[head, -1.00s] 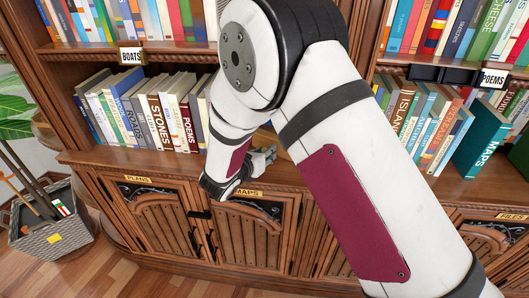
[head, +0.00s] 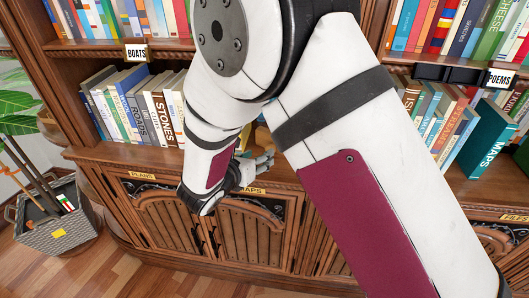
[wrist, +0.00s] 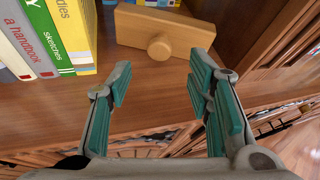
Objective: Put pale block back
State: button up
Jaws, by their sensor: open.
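The pale block (wrist: 185,32) is a light wooden piece with a round knob on its near face. It lies on the wooden shelf at the top of the wrist view, right of a yellow book. In the head view a small tan patch of it (head: 262,137) seems to show behind my arm; the rest is hidden. My gripper (wrist: 160,78) is open and empty, its teal-padded fingers apart just in front of the block and not touching it. In the head view my gripper (head: 264,161) is at the shelf's front edge above the MAPS label.
A yellow book (wrist: 72,30) and other upright books stand left of the block. More books (head: 150,105) fill the shelf left of my arm. A leaning teal MAPS book (head: 480,140) is at the right. A basket (head: 60,222) stands on the floor at the left.

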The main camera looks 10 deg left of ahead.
jog(key=shift+v, duration=2.2)
jog(key=s+d+r+m+g+h, duration=0.1)
jog(key=s+d+r+m+g, duration=0.2)
jog(key=d+r+m, duration=0.45)
jog(key=s+d+r+m+g+h, duration=0.2)
jog(key=d+m, duration=0.2)
jog(key=d, duration=0.6)
jog(key=s+d+r+m+g+h, duration=0.1)
jog(key=s+d+r+m+g, duration=0.3)
jog(key=d, duration=0.5)
jog(key=s+d+r+m+g+y, duration=0.1)
jog(key=s+d+m+y, duration=0.15)
jog(key=s+m, duration=0.25)
jog(key=s+d+r+m+g+y, duration=0.1)
jog(key=s+d+r+m, duration=0.1)
jog(key=s+d+m, duration=0.25)
jog(key=s+a+r+m+t+y, duration=0.1)
jog(key=s+a+m+y, duration=0.2)
jog(key=s+m+y, duration=0.2)
jog(key=s+m, duration=0.3)
jog(key=m, duration=0.1)
jog(key=shift+s+a+t, duration=0.35)
jog(key=shift+t, duration=0.05)
